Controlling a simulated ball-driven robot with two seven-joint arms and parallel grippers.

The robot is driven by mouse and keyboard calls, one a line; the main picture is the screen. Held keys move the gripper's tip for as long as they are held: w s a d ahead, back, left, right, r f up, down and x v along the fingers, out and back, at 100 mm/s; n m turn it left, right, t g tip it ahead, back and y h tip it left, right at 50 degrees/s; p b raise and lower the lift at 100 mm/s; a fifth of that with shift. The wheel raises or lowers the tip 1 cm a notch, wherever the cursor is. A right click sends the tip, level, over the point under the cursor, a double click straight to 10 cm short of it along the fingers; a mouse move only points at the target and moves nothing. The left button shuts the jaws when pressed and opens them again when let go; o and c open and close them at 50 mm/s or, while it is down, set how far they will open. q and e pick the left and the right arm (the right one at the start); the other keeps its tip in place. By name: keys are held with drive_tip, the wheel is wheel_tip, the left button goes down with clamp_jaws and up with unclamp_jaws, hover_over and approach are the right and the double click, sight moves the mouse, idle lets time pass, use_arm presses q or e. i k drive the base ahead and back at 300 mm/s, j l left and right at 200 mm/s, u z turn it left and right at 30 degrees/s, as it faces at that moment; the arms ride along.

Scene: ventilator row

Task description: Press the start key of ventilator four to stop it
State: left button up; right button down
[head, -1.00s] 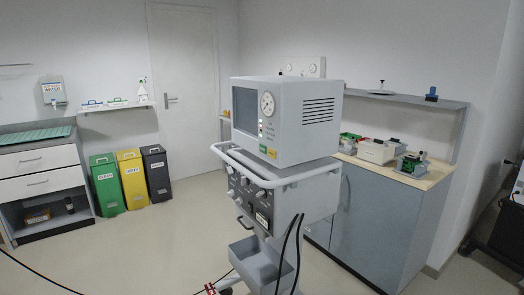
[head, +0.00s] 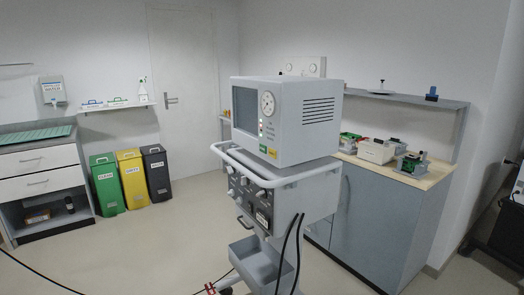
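A ventilator (head: 306,135) stands in the middle of the head view on a wheeled cart. Its front faces left, with a dark screen (head: 245,109), a round dial (head: 268,103) and a column of small lights or keys (head: 261,128) beside the screen. A green label and a yellow label sit low on the front. I cannot read its number or tell which key is the start key. Neither of my grippers is in view.
The cart's white rail (head: 262,181) juts out to the left, and dark hoses (head: 287,250) hang in front. Green, yellow and black bins (head: 131,175) stand at the back wall. A grey cabinet (head: 375,225) is behind right. The floor at left is mostly free, with a cable across it.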

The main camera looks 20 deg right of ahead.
sight(263, 148)
drive_tip(key=i+j+z, duration=0.1)
drive_tip(key=z, duration=0.65)
drive_tip(key=i+j+z, duration=0.3)
drive_tip(key=i+j, duration=0.15)
drive_tip(key=j, duration=0.15)
drive_tip(key=i+j+z, duration=0.15)
drive_tip(key=j, duration=0.2)
drive_tip(key=i+j+z, duration=0.15)
drive_tip(key=j, duration=0.2)
drive_tip(key=i+j+z, duration=0.2)
drive_tip(key=j, duration=0.2)
drive_tip(key=i+j, duration=0.1)
drive_tip(key=j, duration=0.2)
drive_tip(key=i+j, duration=0.15)
drive_tip(key=j, duration=0.2)
drive_tip(key=i+j, duration=0.1)
drive_tip(key=j, duration=0.2)
